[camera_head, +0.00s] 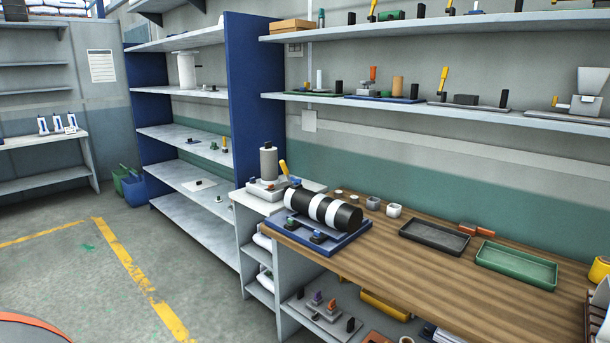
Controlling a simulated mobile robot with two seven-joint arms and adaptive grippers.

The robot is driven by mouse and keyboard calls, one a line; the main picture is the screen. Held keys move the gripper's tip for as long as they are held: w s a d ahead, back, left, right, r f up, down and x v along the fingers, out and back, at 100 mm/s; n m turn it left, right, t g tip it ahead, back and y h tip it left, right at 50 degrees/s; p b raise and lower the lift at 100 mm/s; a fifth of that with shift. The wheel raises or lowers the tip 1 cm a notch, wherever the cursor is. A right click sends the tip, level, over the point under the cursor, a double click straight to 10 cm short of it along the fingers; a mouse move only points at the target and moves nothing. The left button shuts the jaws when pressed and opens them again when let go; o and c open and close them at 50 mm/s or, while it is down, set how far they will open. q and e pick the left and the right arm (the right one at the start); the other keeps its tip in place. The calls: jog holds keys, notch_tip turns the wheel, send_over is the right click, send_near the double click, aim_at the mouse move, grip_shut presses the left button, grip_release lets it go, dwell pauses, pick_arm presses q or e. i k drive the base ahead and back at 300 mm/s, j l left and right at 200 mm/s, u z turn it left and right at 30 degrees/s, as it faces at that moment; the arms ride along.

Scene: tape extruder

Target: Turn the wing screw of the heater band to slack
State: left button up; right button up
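A black cylinder with white bands (317,207) lies on a blue base plate (347,241) at the left end of the wooden bench. This looks like the extruder barrel with its heater band, but I cannot tell which ring is the heater band. Two small dark fittings with coloured parts, a nearer one (317,237) and a farther one (291,226), stand on the front of the base. I cannot make out a wing screw or how it is turned at this size. Neither of my grippers is in view.
On the wooden bench (420,270) stand a dark tray (434,237), a green tray (516,265) and several small cups. A grey machine with a yellow handle (268,175) stands behind the cylinder. Shelves with small devices line the wall. The floor at left is clear.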

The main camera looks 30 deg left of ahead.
aim_at(296, 182)
jog(key=i+j, duration=0.15)
jog(key=j, duration=0.3)
jog(key=i+j+z, duration=0.1)
jog(key=j, duration=0.35)
jog(key=i+j, duration=0.15)
jog(key=j, duration=0.35)
jog(key=i+j+z, duration=0.1)
jog(key=j, duration=0.35)
jog(key=i+j, duration=0.1)
jog(key=j, duration=0.4)
jog(key=i+j+z, duration=0.1)
jog(key=j, duration=0.35)
